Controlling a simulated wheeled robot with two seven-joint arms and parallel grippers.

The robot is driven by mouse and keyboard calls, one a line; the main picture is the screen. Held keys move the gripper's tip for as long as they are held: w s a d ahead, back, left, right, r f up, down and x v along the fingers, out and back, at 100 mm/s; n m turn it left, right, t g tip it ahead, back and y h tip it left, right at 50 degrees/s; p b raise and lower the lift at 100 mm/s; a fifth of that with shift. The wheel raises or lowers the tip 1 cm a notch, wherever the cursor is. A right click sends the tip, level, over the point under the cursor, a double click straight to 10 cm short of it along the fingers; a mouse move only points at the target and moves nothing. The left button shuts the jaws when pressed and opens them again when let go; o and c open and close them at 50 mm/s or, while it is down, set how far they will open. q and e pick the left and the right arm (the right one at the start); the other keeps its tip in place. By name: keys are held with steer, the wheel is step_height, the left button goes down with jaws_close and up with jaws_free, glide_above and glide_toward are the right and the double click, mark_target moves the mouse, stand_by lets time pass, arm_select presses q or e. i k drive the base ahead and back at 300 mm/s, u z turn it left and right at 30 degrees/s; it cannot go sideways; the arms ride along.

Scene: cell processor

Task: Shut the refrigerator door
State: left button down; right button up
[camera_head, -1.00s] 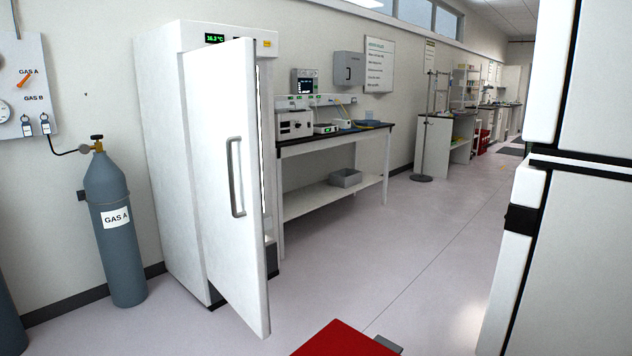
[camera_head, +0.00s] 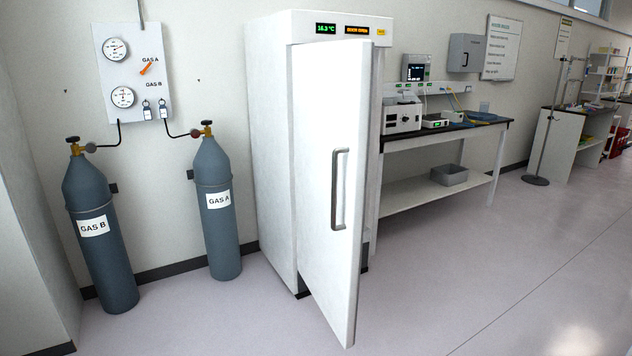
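The white refrigerator (camera_head: 271,150) stands against the wall in the middle of the head view. Its door (camera_head: 318,255) is partly open and swings out toward me, with the free edge on the right. A grey vertical handle (camera_head: 339,190) is on the door's outer face near that edge. The display (camera_head: 357,30) on top has a green temperature reading and an orange text that reads as door open. The inside is mostly hidden behind the door. Neither of my grippers shows in this view.
Gas cylinders A (camera_head: 217,225) and B (camera_head: 100,250) stand left of the refrigerator under a gauge panel (camera_head: 133,75). A bench (camera_head: 450,137) with instruments stands to its right. The floor (camera_head: 440,270) in front and to the right is clear.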

mark_target(333, 81)
steer(key=u, duration=0.75)
steer(key=i, duration=1.15)
steer(key=z, duration=0.4)
